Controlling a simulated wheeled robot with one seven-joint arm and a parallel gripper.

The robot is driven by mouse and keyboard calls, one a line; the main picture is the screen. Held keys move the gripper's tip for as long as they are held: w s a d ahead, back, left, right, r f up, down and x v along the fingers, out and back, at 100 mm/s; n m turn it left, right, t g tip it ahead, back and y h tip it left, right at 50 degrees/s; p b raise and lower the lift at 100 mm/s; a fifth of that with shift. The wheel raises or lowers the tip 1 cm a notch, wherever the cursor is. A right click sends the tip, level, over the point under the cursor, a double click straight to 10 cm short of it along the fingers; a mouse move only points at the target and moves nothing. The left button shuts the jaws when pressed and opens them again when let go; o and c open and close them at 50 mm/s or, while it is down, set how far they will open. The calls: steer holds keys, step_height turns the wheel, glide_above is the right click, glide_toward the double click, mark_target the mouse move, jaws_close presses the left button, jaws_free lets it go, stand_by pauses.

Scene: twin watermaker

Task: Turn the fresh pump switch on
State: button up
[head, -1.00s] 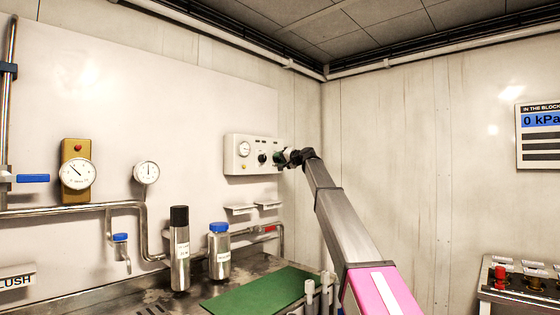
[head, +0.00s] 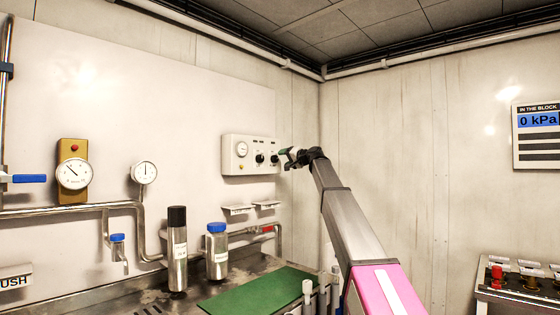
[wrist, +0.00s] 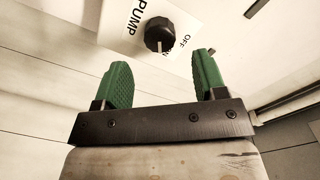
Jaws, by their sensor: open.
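The white control panel (head: 250,168) is on the back wall in the head view, with two black knobs on its front. The right-hand knob (head: 275,158) is close to the tip of my gripper (head: 286,153). In the wrist view a round black knob (wrist: 160,34) with a pale pointer line sits on a white face marked "PUMP", "OFF" and a partly covered "ON". Any word before "PUMP" is out of frame. My gripper (wrist: 163,64) is open with its green fingers apart below the knob. Nothing is between them, and they appear clear of the knob.
A round gauge (head: 242,149) and a small yellow button are left of the knobs. Two small labelled shelves (head: 237,210) are below the panel. A bottle (head: 217,250), a tall flask (head: 177,248) and a green mat (head: 258,290) are on the counter.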

steer(key=v, duration=0.5)
steer(key=shift+s+d, duration=0.2)
steer(key=shift+d, duration=0.05)
steer(key=shift+d, duration=0.1)
